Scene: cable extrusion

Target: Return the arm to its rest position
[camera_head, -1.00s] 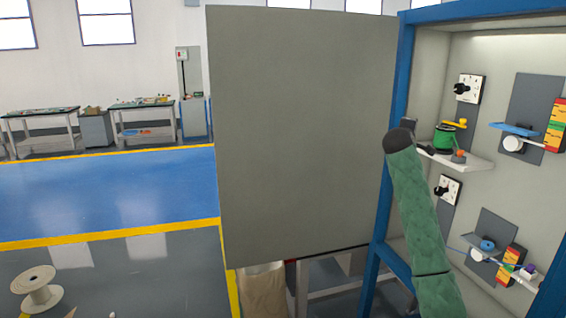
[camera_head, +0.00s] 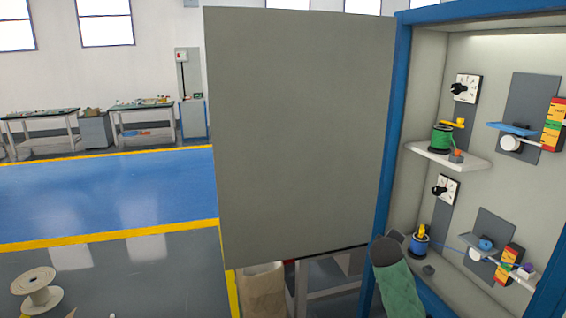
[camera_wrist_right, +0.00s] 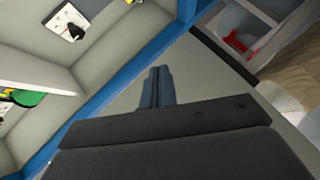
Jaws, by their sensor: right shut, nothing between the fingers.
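My right arm (camera_head: 398,285), in a green sleeve with a dark end, shows low in the head view. It stands in front of the cabinet's lower left edge. In the right wrist view my right gripper (camera_wrist_right: 158,88) is shut, its two fingers together with nothing between them. Past the fingertips are a blue frame post (camera_wrist_right: 150,55) and a pale grey panel. In the head view the gripper's fingers are mostly hidden by the arm. My left arm and gripper are not in view.
The blue-framed cabinet (camera_head: 400,100) has a green spool (camera_head: 441,138) on its upper shelf (camera_head: 440,156) and a blue spool (camera_head: 420,241) lower down. Dials and coloured gauges are on its back wall. A large grey panel (camera_head: 300,130) stands left of it. Open floor lies further left.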

